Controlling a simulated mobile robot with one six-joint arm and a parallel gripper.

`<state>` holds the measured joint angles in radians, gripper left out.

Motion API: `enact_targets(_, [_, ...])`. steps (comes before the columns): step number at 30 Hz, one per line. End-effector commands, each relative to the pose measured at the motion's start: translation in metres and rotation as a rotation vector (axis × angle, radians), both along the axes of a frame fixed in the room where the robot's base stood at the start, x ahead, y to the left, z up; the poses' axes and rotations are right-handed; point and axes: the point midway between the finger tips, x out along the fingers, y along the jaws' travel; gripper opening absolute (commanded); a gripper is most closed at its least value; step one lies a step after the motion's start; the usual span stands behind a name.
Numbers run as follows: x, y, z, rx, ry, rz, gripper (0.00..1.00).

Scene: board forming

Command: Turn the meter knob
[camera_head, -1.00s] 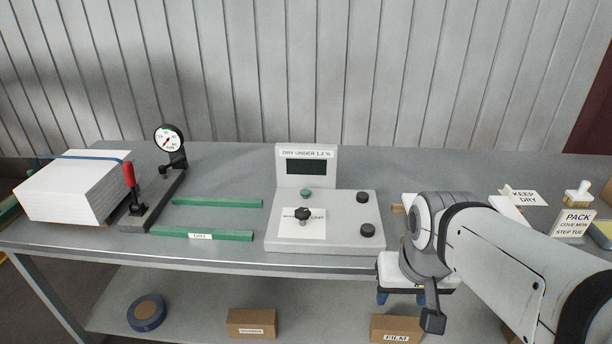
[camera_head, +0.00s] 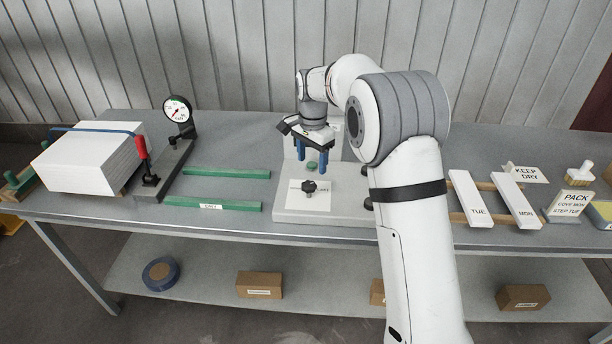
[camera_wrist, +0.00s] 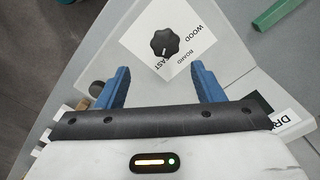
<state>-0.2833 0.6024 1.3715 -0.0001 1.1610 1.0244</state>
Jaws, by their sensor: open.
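The meter (camera_head: 345,207) is a light grey box with an upright display panel at its back, on the bench. Its black knob (camera_head: 309,187) sits on a white label; in the wrist view the knob (camera_wrist: 165,43) is a lobed dial with a white pointer mark, and the label reads WOOD, BOARD and a partly covered word. My arm hides most of the display.
To the left are green strips (camera_head: 227,173), a dial gauge (camera_head: 178,108) and a clamped stack of white boards (camera_head: 88,160). To the right lie white boards marked TUE (camera_head: 470,198) and MON (camera_head: 516,200). My arm covers the meter's right side.

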Motion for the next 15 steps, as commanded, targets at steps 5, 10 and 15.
enact_targets(5, [0.007,0.008,-0.013,-0.003,0.008,-0.023,0.61])
enact_targets(10, [0.006,0.007,-0.038,-0.003,0.011,-0.024,0.61])
enact_targets(15, [0.006,0.007,-0.065,-0.003,0.01,-0.024,0.61])
